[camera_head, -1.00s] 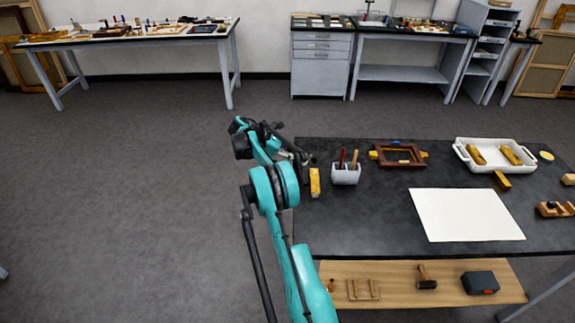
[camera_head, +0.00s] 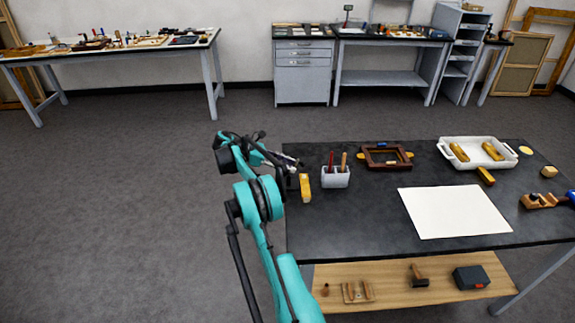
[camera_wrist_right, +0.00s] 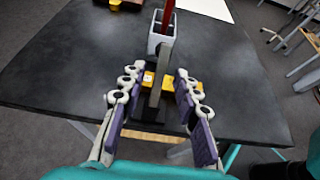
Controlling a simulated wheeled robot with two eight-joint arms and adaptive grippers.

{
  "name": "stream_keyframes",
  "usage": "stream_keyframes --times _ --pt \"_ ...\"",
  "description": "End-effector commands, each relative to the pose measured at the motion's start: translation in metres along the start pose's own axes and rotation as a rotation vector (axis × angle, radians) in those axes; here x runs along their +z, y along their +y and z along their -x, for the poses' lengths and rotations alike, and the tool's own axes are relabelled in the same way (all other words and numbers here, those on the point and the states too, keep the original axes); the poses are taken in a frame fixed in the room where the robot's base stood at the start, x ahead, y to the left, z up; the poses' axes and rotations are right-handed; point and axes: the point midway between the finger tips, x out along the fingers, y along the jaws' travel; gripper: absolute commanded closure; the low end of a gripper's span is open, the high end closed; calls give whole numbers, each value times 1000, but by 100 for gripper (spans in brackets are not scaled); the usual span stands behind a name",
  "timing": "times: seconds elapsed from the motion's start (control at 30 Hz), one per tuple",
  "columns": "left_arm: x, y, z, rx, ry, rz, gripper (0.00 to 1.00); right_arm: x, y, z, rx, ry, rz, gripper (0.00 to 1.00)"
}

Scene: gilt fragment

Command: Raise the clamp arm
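The clamp shows as a yellow piece (camera_head: 305,187) at the table's left edge in the head view. In the right wrist view its yellow base (camera_wrist_right: 170,83) lies on the black top, with an upright dark grey arm (camera_wrist_right: 155,92) in front of it.
The black table (camera_head: 345,230) holds a white cup (camera_head: 336,178) with tools close to the clamp, a brown frame (camera_head: 387,157), a white tray (camera_head: 448,158) and a white sheet (camera_head: 454,212). A wooden shelf (camera_head: 390,290) is below. Floor left of the table is clear.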

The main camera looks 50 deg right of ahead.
Motion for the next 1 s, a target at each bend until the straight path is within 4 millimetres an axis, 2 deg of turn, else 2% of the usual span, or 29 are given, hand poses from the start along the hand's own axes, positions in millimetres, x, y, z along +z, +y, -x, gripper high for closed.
stream_keyframes --times 0.2,0.33,0.47,0.73,1.0 --pt "0 0 0 0 0 0 100 0 0 1 0 -1 0 69" --pt "0 0 0 0 0 0 100 0 0 11 2 -1 0 69" --pt "0 0 0 0 0 0 100 0 1 34 3 -1 1 69" --pt "0 0 0 0 0 0 100 -1 0 98 3 0 2 69" --pt "0 0 0 0 0 0 100 0 1 118 1 0 0 69"
